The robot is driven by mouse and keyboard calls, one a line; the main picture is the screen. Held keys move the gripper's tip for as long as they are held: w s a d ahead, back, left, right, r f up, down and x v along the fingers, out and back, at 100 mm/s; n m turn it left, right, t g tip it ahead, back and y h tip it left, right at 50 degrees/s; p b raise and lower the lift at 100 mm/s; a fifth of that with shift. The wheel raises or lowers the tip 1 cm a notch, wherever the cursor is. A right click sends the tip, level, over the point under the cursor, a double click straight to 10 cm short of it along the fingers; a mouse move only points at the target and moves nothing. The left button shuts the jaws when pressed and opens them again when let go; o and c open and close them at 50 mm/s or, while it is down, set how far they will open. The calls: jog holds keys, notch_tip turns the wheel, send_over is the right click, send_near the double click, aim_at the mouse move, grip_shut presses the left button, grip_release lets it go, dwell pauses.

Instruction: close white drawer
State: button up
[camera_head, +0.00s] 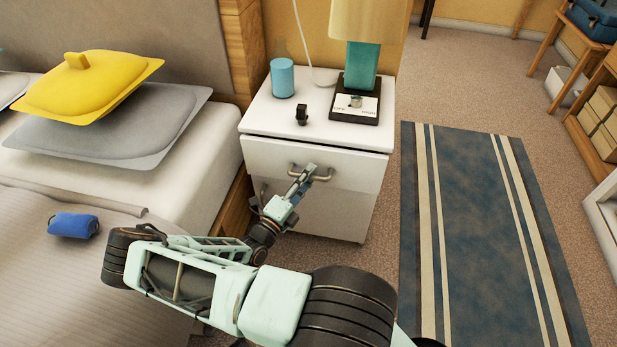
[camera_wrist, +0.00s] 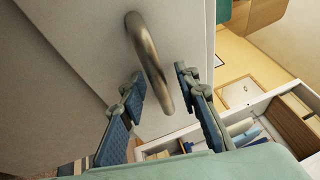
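The white drawer (camera_head: 345,163) is the upper front of the white nightstand (camera_head: 258,118). A dark gap shows under the nightstand top, and the front appears to stand slightly out. Its curved metal handle (camera_head: 324,178) also shows in the wrist view (camera_wrist: 147,48). My gripper (camera_head: 306,173) is at the handle, left of its middle. In the wrist view my gripper (camera_wrist: 160,82) is open, with one blue padded finger on each side of the handle. I cannot tell whether either finger touches it. My fingers hide part of the handle in the head view.
A lamp (camera_head: 362,67), a blue bottle (camera_head: 282,78) and a small black object (camera_head: 302,115) stand on the nightstand. The bed (camera_head: 185,165) is close on the left. A striped blue rug (camera_head: 468,200) lies on the clear floor to the right.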

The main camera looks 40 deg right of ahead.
grip_shut()
dwell(0.4)
jog(key=shift+w+d, duration=0.9)
jog(key=shift+d, duration=0.05)
jog(key=shift+r, duration=0.1)
grip_release()
jog(key=shift+d, duration=0.1)
